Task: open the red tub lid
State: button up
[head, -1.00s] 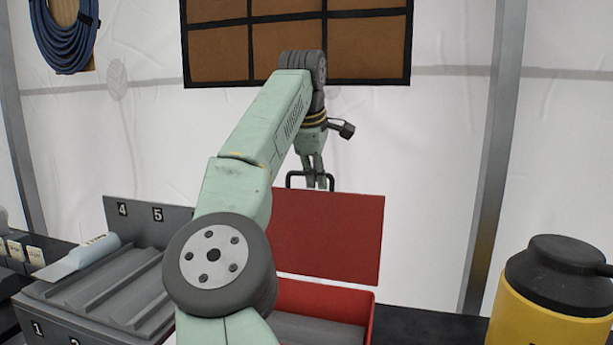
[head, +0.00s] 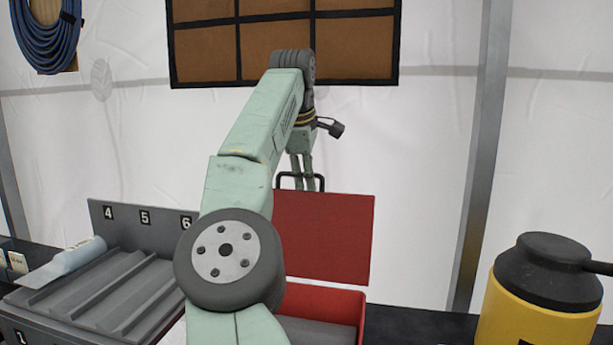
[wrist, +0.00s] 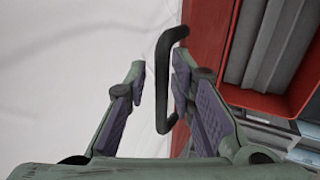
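The red tub (head: 340,302) stands on the dark table, partly hidden behind my arm. Its red lid (head: 330,238) is raised to near upright at the back of the tub, showing its flat face. The lid's black handle (head: 284,181) is at its top edge. My gripper (head: 306,185) is at that handle, pointing down. In the wrist view the handle (wrist: 162,100) passes between the two fingers of my gripper (wrist: 160,72), which are apart with gaps visible. The tub's red wall (wrist: 268,103) and grey inside also show there.
A grey ridged rack (head: 110,290) with numbered slots and a pale, clear-looking item (head: 65,262) stands left of the tub. A yellow container (head: 540,315) with a black top stands at the right. A white wall and grey post (head: 480,170) are behind.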

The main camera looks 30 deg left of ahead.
jog(key=shift+d+f, duration=0.1)
dwell(0.3)
jog(key=v, duration=0.3)
jog(key=shift+d+r, duration=0.1)
jog(key=shift+r, duration=0.3)
jog(key=s+d+r, duration=0.1)
jog(key=s+d, duration=0.1)
jog(key=s, duration=1)
jog(key=shift+s+d, duration=0.3)
jog(key=shift+d, duration=0.05)
